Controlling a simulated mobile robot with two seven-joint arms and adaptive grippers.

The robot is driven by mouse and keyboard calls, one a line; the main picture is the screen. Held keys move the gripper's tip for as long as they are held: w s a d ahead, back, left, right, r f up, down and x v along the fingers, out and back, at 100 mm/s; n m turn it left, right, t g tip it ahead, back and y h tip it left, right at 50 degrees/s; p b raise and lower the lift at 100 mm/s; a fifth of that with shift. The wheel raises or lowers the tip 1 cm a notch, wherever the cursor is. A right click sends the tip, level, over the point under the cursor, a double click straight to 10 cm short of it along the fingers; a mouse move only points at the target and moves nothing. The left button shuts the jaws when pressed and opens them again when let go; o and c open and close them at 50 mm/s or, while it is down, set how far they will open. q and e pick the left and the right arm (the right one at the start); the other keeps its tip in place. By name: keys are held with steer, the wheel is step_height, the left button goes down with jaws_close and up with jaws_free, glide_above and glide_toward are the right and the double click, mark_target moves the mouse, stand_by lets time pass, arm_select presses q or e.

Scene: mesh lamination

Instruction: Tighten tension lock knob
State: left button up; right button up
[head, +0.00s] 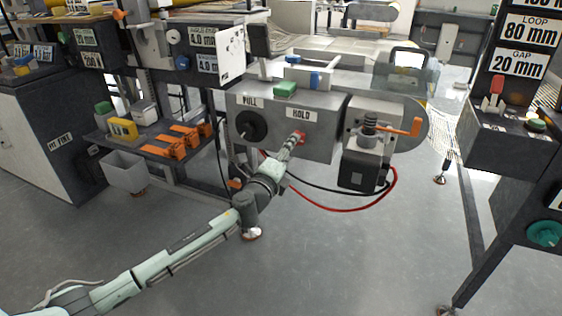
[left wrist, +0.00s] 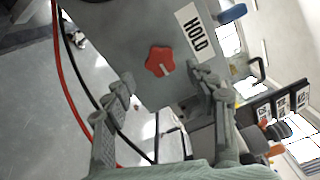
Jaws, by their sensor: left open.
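A red star-shaped knob (left wrist: 160,62) sits on the grey panel beside the HOLD label (left wrist: 195,33) in the left wrist view. I take it for the tension lock knob. In the head view the red knob (head: 301,135) shows just below the HOLD label, partly covered by my gripper. My left gripper (head: 291,146) is in front of the panel at the knob. In the left wrist view its fingers (left wrist: 163,84) are spread wide and empty, with the knob ahead between them. I cannot tell any contact. My right gripper is not in view.
A black round knob (head: 251,125) sits under the PULL label, left of the red knob. An orange-handled clamp unit (head: 372,145) stands to the right. Red and black cables (head: 340,208) hang below the panel. A shelf with orange tools (head: 178,140) lies at left.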

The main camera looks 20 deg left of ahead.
arm_select(q)
steer(key=s, duration=0.6)
steer(key=shift+s+a, duration=0.15)
steer(key=shift+s, duration=0.25)
steer(key=s+a+f+n+g+y, duration=0.1)
steer(key=s+a+f+n+g, duration=0.15)
steer(key=s+f+n, duration=0.4)
steer(key=s+a+f+n+g+y, duration=0.2)
steer(key=s+f+g, duration=0.1)
steer(key=f, duration=0.6)
steer(key=s+a+f+n+g+y, duration=0.1)
steer(key=s+a+f+n+g, duration=0.15)
steer(key=s+f+n, duration=0.35)
steer(key=s+d+f+n+g+h, duration=0.1)
steer(key=s+f+n+g, duration=0.2)
steer(key=s+f, duration=0.4)
steer(key=s+d+f+n+g+h, duration=0.1)
steer(key=s+d+f+n+g, duration=0.1)
steer(key=s+f, duration=0.6)
steer(key=s+n+g, duration=0.1)
steer(key=s+g, duration=0.1)
steer(key=s, duration=0.1)
steer(key=shift+s+d, duration=0.3)
steer(key=shift+s, duration=0.05)
steer(key=shift+w, duration=0.1)
